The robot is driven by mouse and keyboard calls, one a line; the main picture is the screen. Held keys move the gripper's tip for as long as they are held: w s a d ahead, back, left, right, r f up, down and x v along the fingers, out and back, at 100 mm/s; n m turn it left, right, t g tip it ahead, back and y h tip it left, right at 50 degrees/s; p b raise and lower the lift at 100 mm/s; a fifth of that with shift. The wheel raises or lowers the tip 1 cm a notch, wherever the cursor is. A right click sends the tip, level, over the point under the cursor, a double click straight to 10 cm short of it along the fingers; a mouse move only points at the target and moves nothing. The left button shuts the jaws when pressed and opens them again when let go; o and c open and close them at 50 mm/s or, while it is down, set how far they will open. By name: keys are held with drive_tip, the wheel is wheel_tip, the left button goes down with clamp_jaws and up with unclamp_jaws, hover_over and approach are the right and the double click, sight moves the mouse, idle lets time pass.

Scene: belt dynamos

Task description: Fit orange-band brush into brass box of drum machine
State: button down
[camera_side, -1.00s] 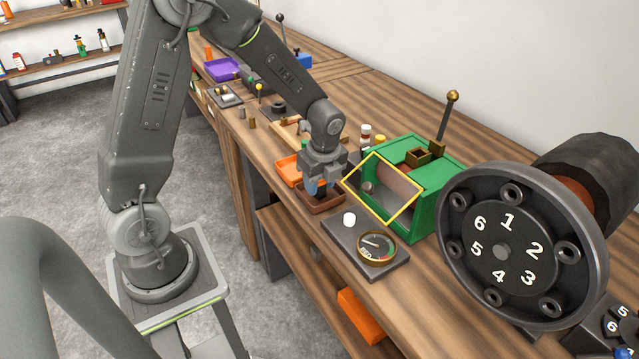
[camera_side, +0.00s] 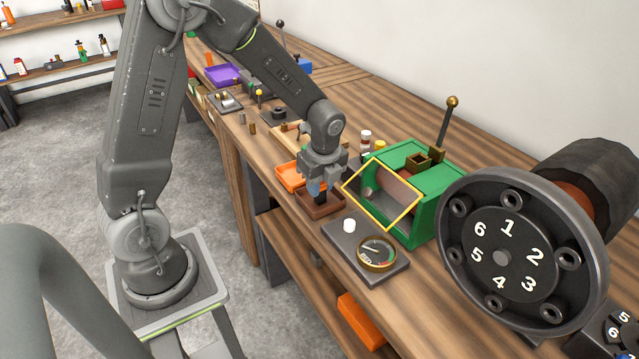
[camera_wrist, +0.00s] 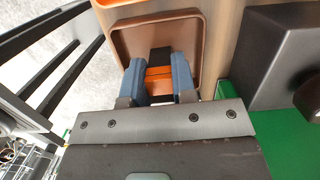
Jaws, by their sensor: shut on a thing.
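My gripper (camera_wrist: 159,85) is shut on the orange-band brush (camera_wrist: 159,72), a dark block with an orange band, seen between the blue fingers in the wrist view. In the side view my gripper (camera_side: 319,188) is over the brown tray (camera_side: 333,207), and the dark brush (camera_side: 320,199) shows below the fingers. The brown tray also shows in the wrist view (camera_wrist: 118,42). The green drum machine (camera_side: 425,205) stands to the right, with a yellow-framed clear panel (camera_side: 352,195) at its front. The brass box (camera_side: 419,160) is on its top, apart from the gripper.
An orange tray (camera_side: 287,177) lies beside the brown one. A dark plate with a round gauge (camera_side: 376,250) and a white knob (camera_side: 349,226) lies in front of the machine. A brass-knobbed lever (camera_side: 446,125) stands up behind it. A large numbered wheel (camera_side: 508,250) fills the right.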

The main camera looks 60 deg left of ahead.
drive_tip(key=shift+r, duration=2.25)
drive_tip(key=shift+w+d+r, duration=0.1)
drive_tip(key=shift+w+r, duration=0.15)
drive_tip(key=shift+w, duration=0.1)
drive_tip(key=w+d+r, duration=1.3)
drive_tip(key=r, duration=0.4)
drive_tip(key=shift+w+d, duration=0.2)
drive_tip(key=shift+w, duration=0.1)
drive_tip(key=shift+r, duration=0.1)
drive_tip(key=shift+f, duration=2.9)
drive_tip(key=shift+f, duration=1.9)
